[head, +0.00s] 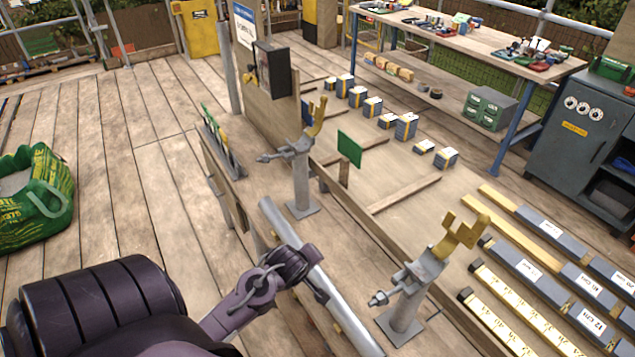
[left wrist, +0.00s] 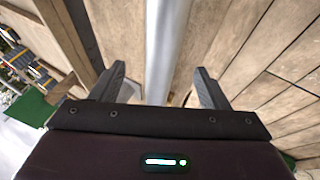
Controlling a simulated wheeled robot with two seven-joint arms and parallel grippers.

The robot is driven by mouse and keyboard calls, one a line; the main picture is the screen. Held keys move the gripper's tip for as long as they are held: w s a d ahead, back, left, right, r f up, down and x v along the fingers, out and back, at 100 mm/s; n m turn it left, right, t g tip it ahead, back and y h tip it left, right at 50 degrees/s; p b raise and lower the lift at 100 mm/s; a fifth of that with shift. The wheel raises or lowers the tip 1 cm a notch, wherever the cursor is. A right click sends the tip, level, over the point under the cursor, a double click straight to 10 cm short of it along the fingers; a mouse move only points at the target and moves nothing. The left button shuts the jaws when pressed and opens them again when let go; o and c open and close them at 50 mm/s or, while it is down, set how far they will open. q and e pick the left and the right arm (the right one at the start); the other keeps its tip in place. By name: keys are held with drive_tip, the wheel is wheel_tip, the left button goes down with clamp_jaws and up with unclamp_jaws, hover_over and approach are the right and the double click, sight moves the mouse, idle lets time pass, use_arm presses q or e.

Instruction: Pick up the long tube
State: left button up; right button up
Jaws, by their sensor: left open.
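The long tube (head: 345,322) is a plain grey metal cylinder, running from the middle of the head view down to its bottom edge. My left gripper (head: 318,290) is at the tube, partly covering its middle. In the left wrist view the tube (left wrist: 165,45) runs lengthwise between the two dark fingers (left wrist: 160,86), with a gap on each side. The left gripper is open and empty. What supports the tube is hidden. My right gripper is not in view.
Two metal stands with yellow cradles (head: 302,165) (head: 425,275) rise beside the tube. A green flag-like panel (head: 350,149) stands beyond it. Labelled bars (head: 540,275) lie at right. A green bag (head: 35,195) sits at left on open plank floor.

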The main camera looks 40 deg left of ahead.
use_arm(q)
drive_tip(key=shift+w+a+f, duration=0.25)
drive_tip(key=shift+w+f, duration=0.1)
drive_tip(key=shift+w, duration=0.25)
drive_tip(key=shift+f, duration=0.2)
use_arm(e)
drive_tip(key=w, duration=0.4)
use_arm(q)
drive_tip(key=shift+s+d+f, duration=0.1)
drive_tip(key=shift+s, duration=0.25)
drive_tip(key=shift+p+x, duration=0.6)
drive_tip(key=shift+x, duration=1.8)
drive_tip(key=shift+f, duration=0.15)
drive_tip(key=shift+c, duration=0.6)
drive_tip(key=c, duration=0.7)
drive_tip(key=shift+c, duration=1.3)
clamp_jaws()
drive_tip(key=shift+w, duration=0.15)
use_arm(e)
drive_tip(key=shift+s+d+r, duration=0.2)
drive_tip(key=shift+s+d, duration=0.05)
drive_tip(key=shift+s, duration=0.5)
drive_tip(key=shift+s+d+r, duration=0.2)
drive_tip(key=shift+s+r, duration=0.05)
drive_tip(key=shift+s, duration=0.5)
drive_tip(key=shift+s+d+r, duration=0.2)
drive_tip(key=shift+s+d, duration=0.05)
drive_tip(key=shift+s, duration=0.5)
